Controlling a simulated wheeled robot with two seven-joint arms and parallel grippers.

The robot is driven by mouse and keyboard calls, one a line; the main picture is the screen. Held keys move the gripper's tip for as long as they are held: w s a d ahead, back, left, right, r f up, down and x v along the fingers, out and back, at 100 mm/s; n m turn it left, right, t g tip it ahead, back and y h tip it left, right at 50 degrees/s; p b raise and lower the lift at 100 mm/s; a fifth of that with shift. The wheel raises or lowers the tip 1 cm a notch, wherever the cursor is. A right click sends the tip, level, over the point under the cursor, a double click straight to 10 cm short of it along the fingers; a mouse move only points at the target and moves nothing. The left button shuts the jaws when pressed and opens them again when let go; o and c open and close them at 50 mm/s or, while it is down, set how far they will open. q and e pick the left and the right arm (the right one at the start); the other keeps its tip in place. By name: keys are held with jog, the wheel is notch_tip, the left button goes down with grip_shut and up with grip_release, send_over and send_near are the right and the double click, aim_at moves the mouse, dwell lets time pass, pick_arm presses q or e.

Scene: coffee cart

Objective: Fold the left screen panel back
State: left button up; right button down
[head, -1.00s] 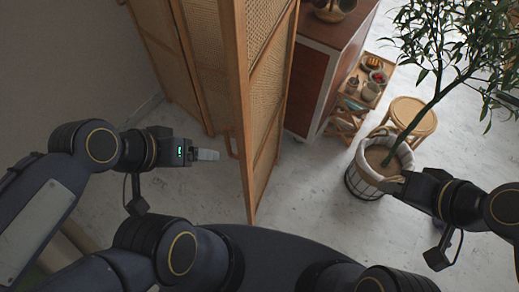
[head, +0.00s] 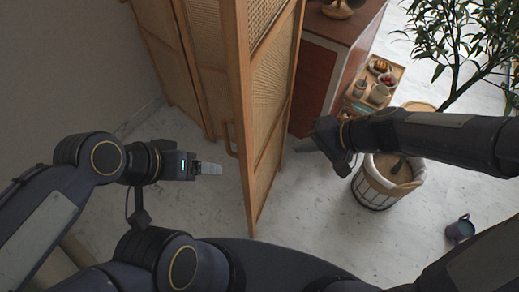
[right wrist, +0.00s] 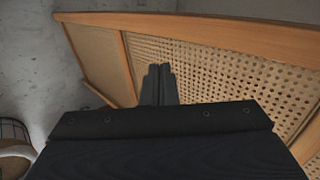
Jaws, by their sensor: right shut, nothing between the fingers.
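The folding screen has wooden frames and woven cane panels. Its nearest panel (head: 272,100) stands upright in the middle of the head view, with a small wooden handle (head: 231,138) on its left side. More panels (head: 175,55) stand behind at the left. My right gripper (head: 304,146) is shut and empty, just right of the near panel with a gap in the head view. In the right wrist view its fingers (right wrist: 159,85) are together in front of the cane (right wrist: 225,75). My left gripper (head: 210,168) is left of the panel and handle, apart from both; its finger opening is not clear.
A brown cabinet (head: 312,75) stands behind the panel. A wooden tray (head: 397,72) with food and cups is to its right. A potted tree in a basket (head: 375,196) stands right of my right gripper. A purple mug (head: 461,228) is on the floor at right.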

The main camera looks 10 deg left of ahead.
aim_at(252, 148)
jog(key=x, duration=0.4)
jog(key=a+r+x, duration=0.1)
jog(key=x, duration=0.7)
jog(key=shift+a+r, duration=0.15)
jog(key=shift+r, duration=0.1)
jog(key=shift+a+f+p, duration=0.1)
jog(key=shift+a+p, duration=0.2)
jog(key=shift+a, duration=0.25)
jog(key=shift+w, duration=0.1)
